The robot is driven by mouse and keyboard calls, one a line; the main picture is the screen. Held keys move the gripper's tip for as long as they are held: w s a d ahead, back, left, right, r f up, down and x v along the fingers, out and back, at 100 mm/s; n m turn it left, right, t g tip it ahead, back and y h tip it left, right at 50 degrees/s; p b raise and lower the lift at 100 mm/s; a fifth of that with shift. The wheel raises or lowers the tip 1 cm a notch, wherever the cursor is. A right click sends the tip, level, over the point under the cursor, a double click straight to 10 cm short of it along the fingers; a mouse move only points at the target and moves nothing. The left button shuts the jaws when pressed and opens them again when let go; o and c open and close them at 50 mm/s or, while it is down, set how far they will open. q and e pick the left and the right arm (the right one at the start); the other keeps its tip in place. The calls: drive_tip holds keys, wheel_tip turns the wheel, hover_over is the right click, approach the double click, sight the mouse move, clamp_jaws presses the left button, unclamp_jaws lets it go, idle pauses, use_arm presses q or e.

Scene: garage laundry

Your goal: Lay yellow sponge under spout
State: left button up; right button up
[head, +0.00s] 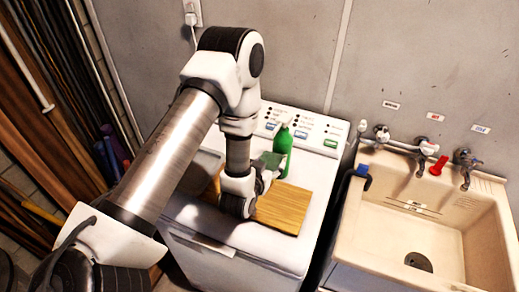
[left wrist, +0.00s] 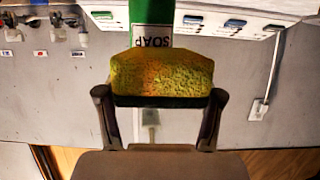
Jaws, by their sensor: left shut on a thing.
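My left gripper (head: 266,178) is shut on the yellow sponge (left wrist: 160,75), which sits between its two fingers in the left wrist view. In the head view the sponge (head: 272,159) shows as a small greenish block at the fingertips, above the wooden board and beside the green soap bottle (head: 283,145). The sink (head: 400,225) is to the right, apart from the gripper. Several taps line its back edge, among them a middle one (head: 424,150) by a red handle and a right one (head: 466,165). Which spout is meant, I cannot tell. My right gripper is not in view.
The wooden board (head: 285,210) lies on the white washing machine (head: 240,245), with the control panel behind. A dark gap separates machine and sink. A blue item (head: 361,171) sits at the sink's left rim. The basin looks empty around its drain (head: 418,262).

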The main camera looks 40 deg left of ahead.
sight(270, 190)
use_arm(q)
drive_tip(key=shift+s+d+f, duration=0.1)
drive_tip(key=shift+d+f, duration=0.05)
drive_tip(key=s+d+b, duration=0.1)
drive_tip(key=s+d+f+b, duration=0.1)
drive_tip(key=d, duration=0.1)
drive_tip(key=shift+b, duration=0.3)
drive_tip(key=f, duration=0.1)
drive_tip(key=w+a+f+b, duration=0.1)
drive_tip(key=f, duration=0.1)
drive_tip(key=a+f+b, duration=0.1)
drive_tip(key=shift+w+f, duration=0.2)
drive_tip(key=shift+w, duration=0.05)
drive_tip(key=shift+f, duration=0.1)
drive_tip(key=shift+s+d+r, duration=0.4)
drive_tip(key=shift+d, duration=0.2)
drive_tip(key=shift+w+a+f, duration=0.2)
drive_tip(key=shift+a+f, duration=0.15)
drive_tip(key=shift+d+f+b, duration=0.1)
drive_tip(key=shift+b, duration=0.3)
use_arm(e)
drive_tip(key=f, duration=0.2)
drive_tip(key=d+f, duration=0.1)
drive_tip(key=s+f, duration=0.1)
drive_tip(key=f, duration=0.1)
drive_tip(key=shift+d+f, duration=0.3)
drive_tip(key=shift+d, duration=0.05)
